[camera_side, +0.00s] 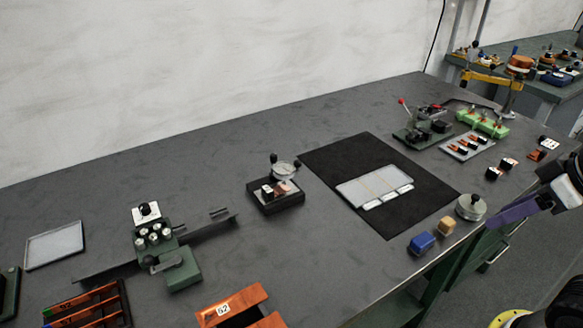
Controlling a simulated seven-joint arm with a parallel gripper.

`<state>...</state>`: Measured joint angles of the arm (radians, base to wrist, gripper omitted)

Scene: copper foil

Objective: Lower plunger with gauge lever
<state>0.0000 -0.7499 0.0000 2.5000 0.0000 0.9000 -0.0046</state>
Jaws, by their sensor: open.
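The dial gauge (285,169) stands on a small black base (290,204) near the middle of the bench. A lever with a black ball knob (273,157) rises at its upper left, and another dark knob shows at its right. The plunger under the dial is too small to make out. A small pinkish piece (285,187) and a black-and-white piece (267,190) sit on the base below the dial. My gripper (497,217) is at the right, with purple fingers, open and far from the gauge. The gap between its fingers is not clear from this side.
A black mat (335,155) with a pale tray (350,192) lies right of the gauge. A round metal weight (471,206), a tan block (446,226) and a blue block (422,242) are near my gripper. A green fixture (184,272) stands left. Bench behind the gauge is clear.

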